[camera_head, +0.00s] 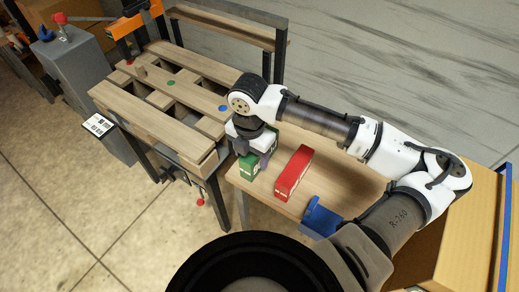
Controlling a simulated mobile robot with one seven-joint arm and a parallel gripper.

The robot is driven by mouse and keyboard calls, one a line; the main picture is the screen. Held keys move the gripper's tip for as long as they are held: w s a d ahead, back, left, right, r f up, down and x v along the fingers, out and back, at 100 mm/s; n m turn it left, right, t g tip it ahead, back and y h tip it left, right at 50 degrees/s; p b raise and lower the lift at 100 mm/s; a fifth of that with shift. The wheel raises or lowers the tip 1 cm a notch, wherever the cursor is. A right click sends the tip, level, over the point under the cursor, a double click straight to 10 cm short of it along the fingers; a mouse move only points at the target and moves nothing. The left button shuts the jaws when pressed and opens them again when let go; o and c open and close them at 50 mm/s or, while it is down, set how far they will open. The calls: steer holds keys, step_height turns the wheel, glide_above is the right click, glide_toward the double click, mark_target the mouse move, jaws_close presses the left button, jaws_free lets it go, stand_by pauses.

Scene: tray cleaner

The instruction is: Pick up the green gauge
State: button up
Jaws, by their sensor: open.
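The green gauge (247,168) is a green block with pale marks on its side, on the left part of the small wooden table. My gripper (256,158) is open and points down over it, with the fingers at the gauge's far and right part. The gripper and wrist hide part of the gauge's top and far end. I cannot tell whether the fingers touch it.
A red block (293,172) of like shape lies just right of the gauge, with a narrow gap. A blue holder (321,218) sits at the table's (338,178) front edge. A slatted wooden bench (186,121) with colored dots stands to the left.

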steer(key=shift+f, duration=0.65)
steer(key=c, duration=1.3)
steer(key=shift+r, duration=0.15)
